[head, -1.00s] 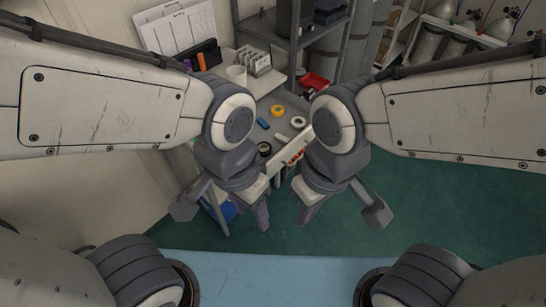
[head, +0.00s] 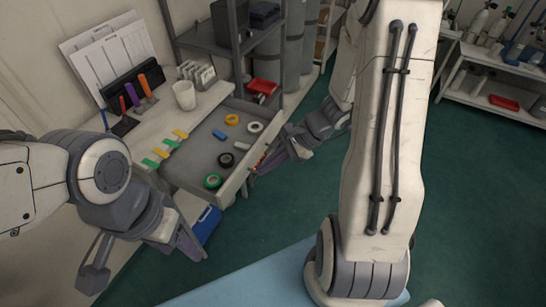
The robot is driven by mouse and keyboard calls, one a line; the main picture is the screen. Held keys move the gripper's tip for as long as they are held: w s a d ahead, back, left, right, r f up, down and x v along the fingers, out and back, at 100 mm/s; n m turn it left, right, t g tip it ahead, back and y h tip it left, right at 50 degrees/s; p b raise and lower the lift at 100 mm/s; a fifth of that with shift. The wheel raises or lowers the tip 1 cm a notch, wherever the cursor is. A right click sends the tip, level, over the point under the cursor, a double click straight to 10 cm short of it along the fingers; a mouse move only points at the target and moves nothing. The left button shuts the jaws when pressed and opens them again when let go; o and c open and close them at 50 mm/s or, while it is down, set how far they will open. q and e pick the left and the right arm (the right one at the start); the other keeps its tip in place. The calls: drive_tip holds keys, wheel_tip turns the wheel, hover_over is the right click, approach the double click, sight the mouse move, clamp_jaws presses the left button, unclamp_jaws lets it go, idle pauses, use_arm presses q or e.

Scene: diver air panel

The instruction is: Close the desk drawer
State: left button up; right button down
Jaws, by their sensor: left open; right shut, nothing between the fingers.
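The desk drawer (head: 196,158) is pulled out of the desk (head: 205,108), its grey inside showing several tape rolls and small items. Its pale front panel (head: 232,187) faces the lower right. My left gripper (head: 190,243) is open and empty, lower left of the drawer, in front of the desk and apart from the drawer.
A white mug (head: 184,96), a card rack (head: 199,75) and coloured tags (head: 163,147) are on the desktop. A blue box (head: 206,225) stands under the drawer. A grey shelf (head: 238,45) rises behind. Green floor (head: 270,215) is clear to the right.

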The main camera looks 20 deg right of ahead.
drive_tip(key=d+f+m+t+h, duration=0.1)
drive_tip(key=d+f+m+t, duration=0.3)
drive_tip(key=d, duration=0.3)
drive_tip(key=d+f+m+t+h, duration=0.1)
drive_tip(key=d+f+m+t, duration=0.15)
drive_tip(key=d+m, duration=0.5)
drive_tip(key=w+r+p+x, duration=0.1)
drive_tip(key=x, duration=1.2)
drive_tip(key=shift+a+n+g+p, duration=0.25)
drive_tip(key=shift+n+g+p, duration=0.05)
drive_tip(key=shift+n+g, duration=0.15)
drive_tip(key=shift+w+r, duration=0.1)
drive_tip(key=shift+w, duration=0.15)
